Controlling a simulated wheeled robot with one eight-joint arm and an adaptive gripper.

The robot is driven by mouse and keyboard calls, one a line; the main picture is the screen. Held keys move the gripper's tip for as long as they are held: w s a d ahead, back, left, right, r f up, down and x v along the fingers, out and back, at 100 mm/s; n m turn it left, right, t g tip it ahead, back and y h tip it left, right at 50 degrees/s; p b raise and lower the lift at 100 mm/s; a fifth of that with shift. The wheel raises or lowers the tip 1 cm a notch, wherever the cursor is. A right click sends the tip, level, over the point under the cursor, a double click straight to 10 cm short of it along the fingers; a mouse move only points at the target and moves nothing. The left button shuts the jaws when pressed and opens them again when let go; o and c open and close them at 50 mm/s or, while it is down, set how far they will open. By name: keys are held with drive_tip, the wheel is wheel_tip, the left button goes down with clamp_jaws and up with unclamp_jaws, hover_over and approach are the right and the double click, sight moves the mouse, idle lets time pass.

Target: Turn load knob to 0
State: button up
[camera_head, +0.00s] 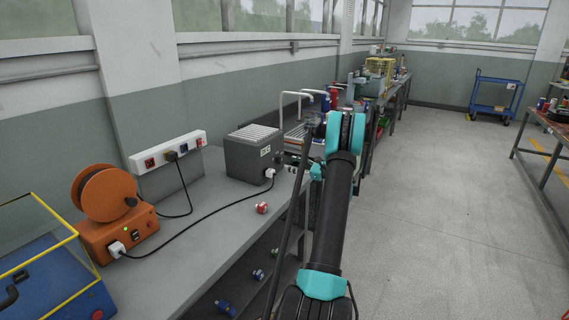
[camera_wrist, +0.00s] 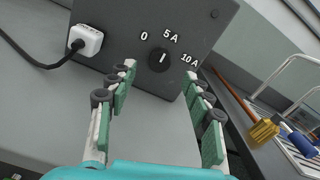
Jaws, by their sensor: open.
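The load knob (camera_wrist: 158,60) is a round black knob on the front of a dark grey box (camera_wrist: 115,22) in the wrist view. White labels 0, 5 A and 10 A curve around its top, with 0 at upper left. Its white mark points up, roughly toward 5 A. My gripper (camera_wrist: 161,75) is open, its green-padded fingers either side of the knob's position in the picture, with nothing between them. I cannot tell how far the tips are from the panel.
A white plug (camera_wrist: 87,40) with a black cable sits left of the knob. On the bench (camera_head: 190,235) are an orange reel unit (camera_head: 108,235), a socket strip (camera_head: 168,152) and a small red-and-white item (camera_head: 262,208).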

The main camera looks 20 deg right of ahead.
sight(282, 161)
drive_tip(key=shift+x, duration=2.55)
drive_tip(key=shift+c, duration=0.6)
drive_tip(key=c, duration=1)
drive_tip(key=shift+c, duration=0.2)
drive_tip(key=n, duration=1.1)
drive_tip(key=shift+a+f+n, duration=0.1)
drive_tip(key=shift+n, duration=0.3)
